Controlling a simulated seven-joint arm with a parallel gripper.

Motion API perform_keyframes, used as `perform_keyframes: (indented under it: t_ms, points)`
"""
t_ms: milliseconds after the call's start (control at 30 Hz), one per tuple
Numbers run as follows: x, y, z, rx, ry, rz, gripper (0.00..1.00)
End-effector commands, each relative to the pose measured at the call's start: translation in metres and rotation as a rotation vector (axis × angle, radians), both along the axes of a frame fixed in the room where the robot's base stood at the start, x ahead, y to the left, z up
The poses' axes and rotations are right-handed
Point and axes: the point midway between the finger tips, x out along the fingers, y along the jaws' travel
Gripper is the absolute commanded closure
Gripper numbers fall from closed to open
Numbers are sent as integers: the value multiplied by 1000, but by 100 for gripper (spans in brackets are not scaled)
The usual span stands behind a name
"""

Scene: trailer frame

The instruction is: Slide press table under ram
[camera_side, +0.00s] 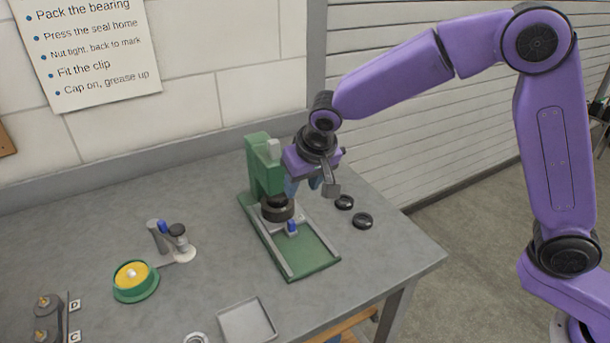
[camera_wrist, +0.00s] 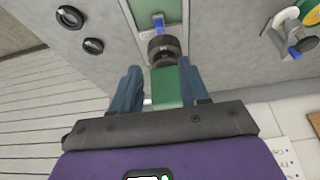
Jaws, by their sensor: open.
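The green press (camera_side: 264,172) stands on the grey bench, with a long base and two pale rails running toward the front. A dark round piece (camera_side: 278,208) sits at the foot of the press column; I cannot tell exactly how it lines up with the ram. A small blue handle (camera_side: 292,227) stands between the rails just in front of it, and also shows in the wrist view (camera_wrist: 158,25). My gripper (camera_side: 303,187) hangs beside the press head, above the dark piece. Its blue fingers are apart in the wrist view (camera_wrist: 158,88), with nothing gripped between them.
Two black rings (camera_side: 353,212) lie right of the press. A green and yellow round dish (camera_side: 133,280) and a small stand with a blue-topped piece (camera_side: 175,240) are to the left. A shallow grey tray (camera_side: 247,322) is near the front. The front of the rails is clear.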

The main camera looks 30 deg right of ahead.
Motion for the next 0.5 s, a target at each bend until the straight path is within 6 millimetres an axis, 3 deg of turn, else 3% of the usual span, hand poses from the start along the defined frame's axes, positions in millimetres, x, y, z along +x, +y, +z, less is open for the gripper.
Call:
perform_keyframes:
  t_ms: [200, 500]
  points:
    - [-8, 1, 19, 0, -2, 2, 55]
    - [-9, 0, 21, 0, 0, 1, 55]
